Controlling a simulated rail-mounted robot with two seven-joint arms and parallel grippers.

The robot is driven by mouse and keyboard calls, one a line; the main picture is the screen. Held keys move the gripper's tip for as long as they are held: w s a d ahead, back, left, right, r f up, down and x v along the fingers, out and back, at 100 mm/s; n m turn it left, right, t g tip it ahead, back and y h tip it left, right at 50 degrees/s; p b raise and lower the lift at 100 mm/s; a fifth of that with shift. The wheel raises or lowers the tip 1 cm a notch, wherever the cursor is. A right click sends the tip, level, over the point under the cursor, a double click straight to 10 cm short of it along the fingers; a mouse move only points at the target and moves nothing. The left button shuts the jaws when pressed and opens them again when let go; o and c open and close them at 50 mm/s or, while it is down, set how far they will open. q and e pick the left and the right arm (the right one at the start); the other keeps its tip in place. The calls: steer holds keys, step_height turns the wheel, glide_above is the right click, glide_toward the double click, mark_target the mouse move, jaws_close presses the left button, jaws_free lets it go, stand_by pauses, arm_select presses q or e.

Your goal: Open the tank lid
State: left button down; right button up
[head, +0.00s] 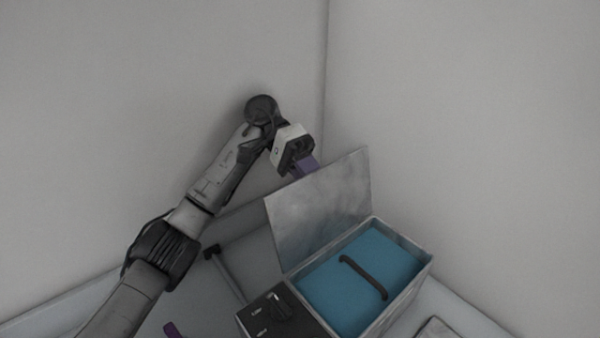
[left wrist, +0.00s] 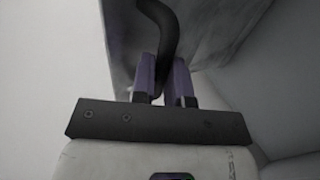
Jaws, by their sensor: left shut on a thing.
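The tank (head: 408,290) is an open-topped box with blue liquid (head: 345,300) inside, at the lower right of the head view. Its grey lid (head: 325,208) stands raised and tilted along the tank's back left side. My left gripper (head: 306,167) is behind the lid's upper edge, partly hidden by it. In the left wrist view, the purple fingers of my left gripper (left wrist: 164,80) are shut on a dark curved handle (left wrist: 158,35) by the lid's grey face (left wrist: 205,30). My right gripper cannot be made out.
A black curved bar (head: 363,277) shows over the blue liquid. A black control box with a knob (head: 283,308) adjoins the tank's left side. A dark-ended rod (head: 228,275) lies further left. A small purple piece (head: 171,330) shows at the bottom edge. Walls stand close behind.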

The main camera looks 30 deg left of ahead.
mark_target(322, 174)
arm_select(q)
steer(key=shift+f, duration=0.65)
steer(key=c, duration=1.1)
jaws_free()
steer(key=shift+c, duration=0.2)
steer(key=shift+s+r, duration=0.1)
steer(key=shift+r, duration=0.1)
steer(key=shift+r, duration=0.1)
steer(key=r, duration=0.1)
steer(key=r+p, duration=0.1)
steer(key=r, duration=0.2)
steer(key=shift+s+d+r+p, duration=0.1)
steer(key=shift+d+r+p, duration=0.1)
steer(key=shift+d+p, duration=0.15)
steer(key=shift+s+d+r+p, duration=0.3)
steer(key=shift+d+r, duration=0.75)
steer(key=shift+d, duration=0.75)
steer(key=shift+s+d+r+p, duration=0.35)
steer(key=shift+d+r, duration=0.7)
steer(key=shift+d, duration=0.75)
steer(key=shift+s+d+r+p, duration=0.3)
steer(key=shift+d+r, duration=0.75)
steer(key=shift+d, duration=0.75)
